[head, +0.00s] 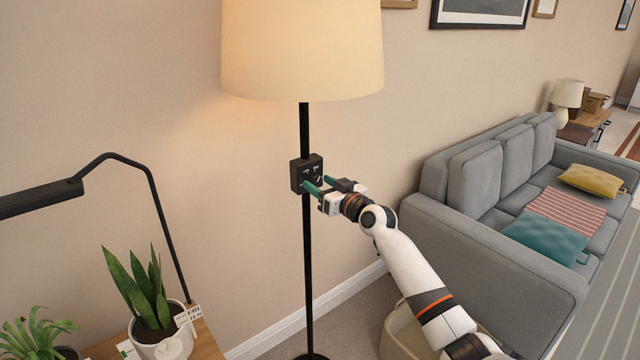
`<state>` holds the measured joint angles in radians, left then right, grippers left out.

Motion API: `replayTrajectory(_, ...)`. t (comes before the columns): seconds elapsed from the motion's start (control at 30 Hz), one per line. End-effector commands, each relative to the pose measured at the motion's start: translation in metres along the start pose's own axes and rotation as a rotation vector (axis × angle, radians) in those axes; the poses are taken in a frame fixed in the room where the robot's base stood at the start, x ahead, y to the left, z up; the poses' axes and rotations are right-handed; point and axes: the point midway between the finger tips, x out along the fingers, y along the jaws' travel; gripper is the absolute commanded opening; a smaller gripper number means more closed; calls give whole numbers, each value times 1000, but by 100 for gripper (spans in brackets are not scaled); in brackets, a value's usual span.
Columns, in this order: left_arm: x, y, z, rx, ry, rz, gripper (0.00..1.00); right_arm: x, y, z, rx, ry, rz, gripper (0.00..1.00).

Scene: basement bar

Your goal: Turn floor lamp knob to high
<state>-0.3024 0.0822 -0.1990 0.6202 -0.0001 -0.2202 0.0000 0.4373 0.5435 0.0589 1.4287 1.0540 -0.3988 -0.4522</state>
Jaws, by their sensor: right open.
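The floor lamp has a lit cream shade (302,50) on a slim black pole (308,255). A black control box (300,177) with small light markings is fixed on the pole below the shade. My right gripper (316,183) is at the front right of this box, its teal-tipped fingers apart and pointing at it. The fingertips overlap the box's face in the head view, and I cannot tell whether they touch it. The knob itself is too small and partly hidden by the fingers, so its setting cannot be read. My left gripper is not in view.
A grey sofa (470,260) with cushions stands to the right. A potted snake plant (150,315) and a black desk lamp (150,190) are at the lower left. A beige bin-like container (400,330) is under my right arm. The wall is close behind the lamp.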

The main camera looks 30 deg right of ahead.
Motion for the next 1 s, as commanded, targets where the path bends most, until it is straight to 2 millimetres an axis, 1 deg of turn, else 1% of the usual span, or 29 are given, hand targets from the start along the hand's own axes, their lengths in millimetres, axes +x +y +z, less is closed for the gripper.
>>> replayTrajectory(0.1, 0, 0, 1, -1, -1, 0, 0, 7, 0, 0, 0, 0, 0, 52)
replayTrajectory(0.37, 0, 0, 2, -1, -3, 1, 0, 8, 0, 0, -1, 1, 0, 52)
replayTrajectory(0.4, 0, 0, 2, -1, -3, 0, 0, 8, 0, 0, -1, 1, 0, 49)
replayTrajectory(0.47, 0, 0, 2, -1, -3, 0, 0, 8, 0, 0, -1, 1, 0, 39)
replayTrajectory(0.6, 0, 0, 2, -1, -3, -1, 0, 8, 0, 0, -1, 1, 0, 16)
replayTrajectory(0.67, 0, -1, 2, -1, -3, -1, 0, 8, 0, 0, -1, 1, 0, 7)
replayTrajectory(0.87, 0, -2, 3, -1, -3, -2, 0, 7, 0, 0, 13, 1, 0, 7)
replayTrajectory(1.0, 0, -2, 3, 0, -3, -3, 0, 7, 0, 0, 54, 1, 0, 7)
